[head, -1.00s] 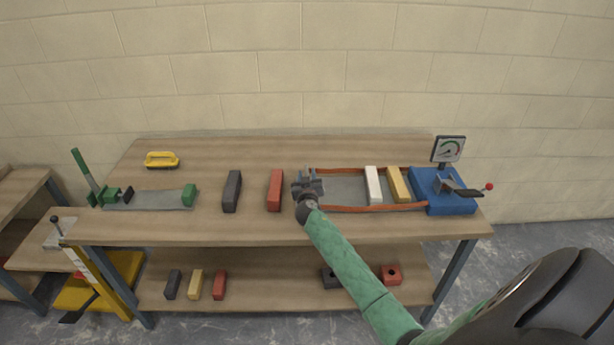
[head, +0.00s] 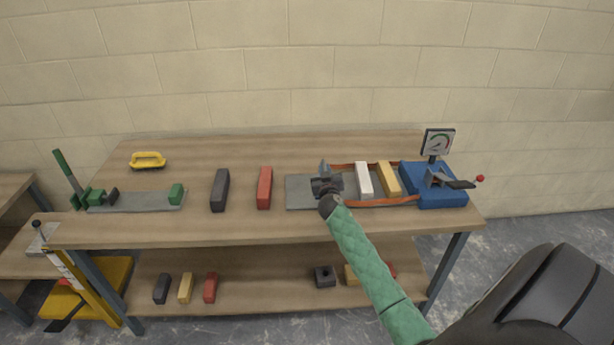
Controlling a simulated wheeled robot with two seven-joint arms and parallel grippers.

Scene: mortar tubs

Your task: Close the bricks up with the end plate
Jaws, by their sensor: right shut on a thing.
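My right gripper (head: 327,184) is shut on the grey end plate (head: 324,169), which it largely hides. The end plate stands over the grey bed (head: 301,192), left of the white brick (head: 364,180) with a gap between them. The yellow brick (head: 389,179) stands right of the white brick, close to the blue block (head: 434,187). Red straps (head: 378,202) run along the front and back of these bricks from the blue block towards the end plate. My left gripper is not in view.
A gauge (head: 438,142) and a red-tipped lever (head: 457,184) are on the blue block. A red brick (head: 265,188) and a dark brick (head: 220,190) stand left of the bed. A green clamp fixture (head: 135,201) and a yellow-handled float (head: 148,160) are at left. Several bricks lie on the lower shelf.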

